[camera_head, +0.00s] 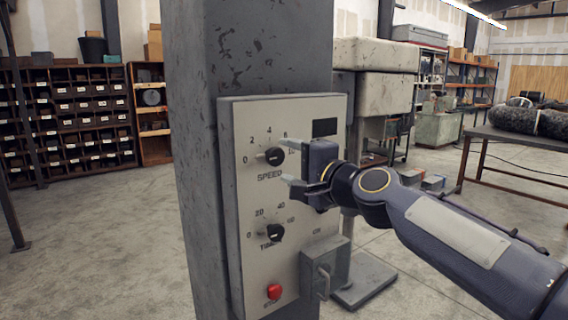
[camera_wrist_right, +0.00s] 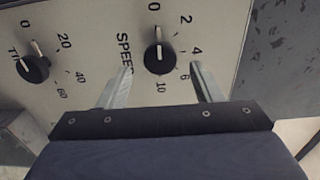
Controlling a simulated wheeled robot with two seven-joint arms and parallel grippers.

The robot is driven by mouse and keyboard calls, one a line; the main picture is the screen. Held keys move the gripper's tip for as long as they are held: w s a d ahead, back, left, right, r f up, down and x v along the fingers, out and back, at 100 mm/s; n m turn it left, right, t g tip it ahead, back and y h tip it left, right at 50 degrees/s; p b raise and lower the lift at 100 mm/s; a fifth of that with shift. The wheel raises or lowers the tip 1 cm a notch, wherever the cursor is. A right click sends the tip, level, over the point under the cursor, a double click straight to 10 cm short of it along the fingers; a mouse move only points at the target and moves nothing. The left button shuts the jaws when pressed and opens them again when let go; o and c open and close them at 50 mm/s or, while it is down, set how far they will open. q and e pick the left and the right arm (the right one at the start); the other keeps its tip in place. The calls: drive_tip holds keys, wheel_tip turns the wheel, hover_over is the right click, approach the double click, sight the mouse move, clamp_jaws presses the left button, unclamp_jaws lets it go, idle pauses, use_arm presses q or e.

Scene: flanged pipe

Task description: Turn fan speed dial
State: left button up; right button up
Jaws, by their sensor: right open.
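The speed dial (camera_head: 274,156) is a black knob with a white pointer line, on a light control panel (camera_head: 246,192) fixed to a grey column. The numbers 0 to 10 run around it. It also shows in the right wrist view (camera_wrist_right: 158,58), just past and between my fingertips. My right gripper (camera_head: 286,162) is open in front of the panel, to the right of the dial. In the right wrist view its two fingers (camera_wrist_right: 160,74) stand apart, one on each side of the dial, with no visible contact. My left gripper is not in view.
A black time dial (camera_head: 275,232) sits lower on the panel, above a red button (camera_head: 274,291). A grey box with a metal lever (camera_head: 322,268) juts out at the lower right. A workbench (camera_head: 520,138) and shelves stand farther back. The floor left of the column is clear.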

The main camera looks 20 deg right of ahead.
drive_tip(key=v, duration=0.5)
drive_tip(key=shift+b, duration=0.35)
drive_tip(key=shift+f, duration=0.1)
drive_tip(key=s+f+n+g+h, duration=0.1)
drive_tip(key=s+f+n+g, duration=0.4)
drive_tip(key=s+f, duration=0.8)
drive_tip(key=s+f+n+g+h, duration=0.1)
drive_tip(key=s+f+n+g, duration=0.5)
drive_tip(key=s+f, duration=0.8)
wheel_tip(320, 180, down, 8)
drive_tip(key=shift+s+d+r+n, duration=0.15)
drive_tip(key=shift+d+n, duration=0.05)
drive_tip(key=shift+n, duration=0.4)
